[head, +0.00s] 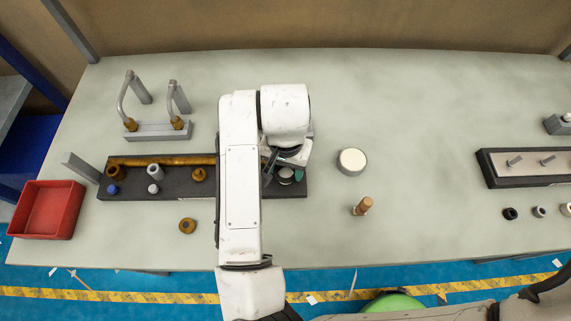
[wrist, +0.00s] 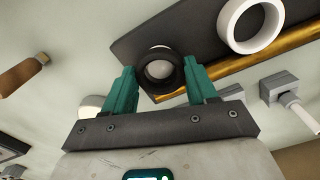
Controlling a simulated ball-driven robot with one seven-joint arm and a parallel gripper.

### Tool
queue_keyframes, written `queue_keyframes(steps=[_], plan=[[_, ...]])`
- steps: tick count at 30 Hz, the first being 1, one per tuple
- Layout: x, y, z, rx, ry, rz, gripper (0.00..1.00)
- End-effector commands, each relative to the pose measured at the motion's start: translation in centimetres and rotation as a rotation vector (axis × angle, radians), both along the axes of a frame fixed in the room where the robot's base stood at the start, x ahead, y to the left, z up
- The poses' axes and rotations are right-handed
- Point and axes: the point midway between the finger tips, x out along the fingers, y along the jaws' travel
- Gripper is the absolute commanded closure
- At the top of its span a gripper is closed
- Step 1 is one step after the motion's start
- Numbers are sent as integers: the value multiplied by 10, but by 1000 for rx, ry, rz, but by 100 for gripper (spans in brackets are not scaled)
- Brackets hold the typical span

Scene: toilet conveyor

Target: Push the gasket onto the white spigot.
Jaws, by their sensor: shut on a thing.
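My gripper (head: 284,176) is over the right end of the dark board (head: 243,193); its green fingers show in the wrist view (wrist: 162,88). The fingers are shut on the gasket (wrist: 163,89), a thick black ring, one on each side. The rounded top of the white spigot (wrist: 158,69) shows through the ring's hole, slightly off-centre. I cannot tell whether the gasket is around the spigot or just above it. In the head view my arm hides part of the board, and the gasket is hard to make out.
A wide white ring (wrist: 253,23) stands on the board beside the gasket. A brass pipe (head: 165,160) lies along the board's back edge. A white-topped round tin (head: 351,161) and a wooden-handled piece (head: 363,206) stand to the right. A red tray (head: 47,211) is far left.

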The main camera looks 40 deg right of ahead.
Motion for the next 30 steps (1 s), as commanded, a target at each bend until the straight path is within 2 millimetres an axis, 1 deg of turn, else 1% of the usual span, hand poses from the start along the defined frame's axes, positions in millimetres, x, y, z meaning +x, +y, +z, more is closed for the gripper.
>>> queue_keyframes(steps=[26,27,30], plan=[[0,0,-21,0,0,0,71],[0,0,-20,0,0,0,41],[0,0,-20,0,0,0,31]])
